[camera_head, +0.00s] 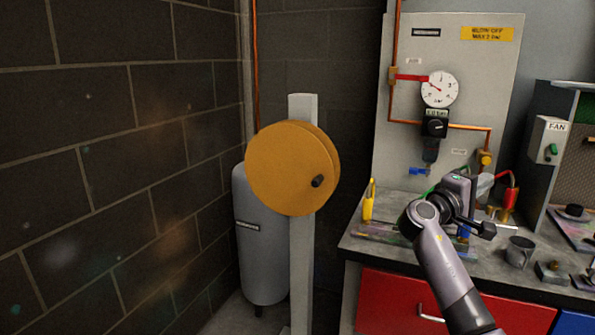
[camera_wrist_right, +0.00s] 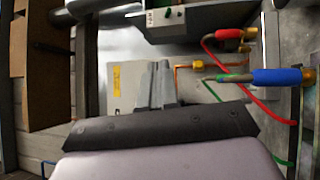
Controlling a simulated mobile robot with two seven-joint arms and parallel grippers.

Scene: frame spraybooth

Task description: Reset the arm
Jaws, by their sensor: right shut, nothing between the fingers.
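My right arm (camera_head: 445,265) comes in from the lower right in the head view and is bent over the workbench. Its gripper (camera_head: 486,184) is above the bench top, in front of the grey gauge panel, and partly hidden by my wrist. In the right wrist view the two grey fingers of this gripper (camera_wrist_right: 157,84) lie together and hold nothing. My left arm and gripper are not in view.
The workbench (camera_head: 358,244) carries a yellow-handled tool (camera_head: 369,202), a red-handled tool (camera_head: 510,198) and a metal mug (camera_head: 519,252). The gauge panel (camera_head: 400,150) stands behind. An orange disc (camera_head: 285,165) on a post and a grey tank (camera_head: 262,265) stand left.

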